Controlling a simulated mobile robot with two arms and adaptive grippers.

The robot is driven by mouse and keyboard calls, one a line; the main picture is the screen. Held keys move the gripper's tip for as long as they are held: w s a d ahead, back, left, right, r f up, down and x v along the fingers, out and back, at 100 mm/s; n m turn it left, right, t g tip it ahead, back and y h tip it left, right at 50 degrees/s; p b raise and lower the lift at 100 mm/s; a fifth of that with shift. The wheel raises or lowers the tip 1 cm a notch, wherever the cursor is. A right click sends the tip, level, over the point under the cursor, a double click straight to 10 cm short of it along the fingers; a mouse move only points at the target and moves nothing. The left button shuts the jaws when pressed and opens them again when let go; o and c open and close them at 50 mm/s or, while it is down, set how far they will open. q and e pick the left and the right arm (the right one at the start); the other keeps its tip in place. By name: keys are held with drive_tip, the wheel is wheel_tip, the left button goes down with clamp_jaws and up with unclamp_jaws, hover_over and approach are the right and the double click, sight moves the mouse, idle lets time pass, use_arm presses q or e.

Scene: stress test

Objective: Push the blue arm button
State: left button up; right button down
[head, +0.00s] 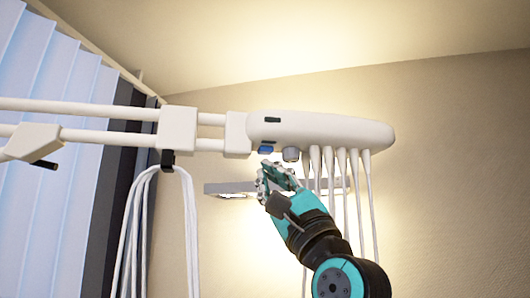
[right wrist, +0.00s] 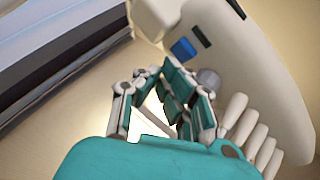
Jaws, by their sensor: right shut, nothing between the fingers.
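The blue button (head: 266,149) is on the underside of the white dental arm's unit (head: 325,129), near its left end. It also shows in the right wrist view (right wrist: 183,49), uncovered, just beyond my fingers. My right gripper (head: 270,167) is shut and empty, pointing up just below the blue button. In the right wrist view my fingers (right wrist: 152,76) appear slightly short of the button, and I see no clear contact. My left gripper is not in view.
A grey knob (head: 291,154) sits right of the button. Several white handpieces with hoses (head: 342,160) hang farther right. White arm bars (head: 80,108) run left, with looped cables (head: 150,185). A grey wall fixture (head: 230,188) and window blinds (head: 45,80) are behind.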

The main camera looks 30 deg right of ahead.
drive_tip(key=shift+r+p, duration=0.35)
drive_tip(key=shift+r, duration=0.25)
idle(0.7)
drive_tip(key=shift+a+f+b, duration=0.1)
drive_tip(key=shift+f+b, duration=0.8)
drive_tip(key=shift+f, duration=0.1)
wheel_tip(320, 180, down, 6)
drive_tip(key=b, duration=0.5)
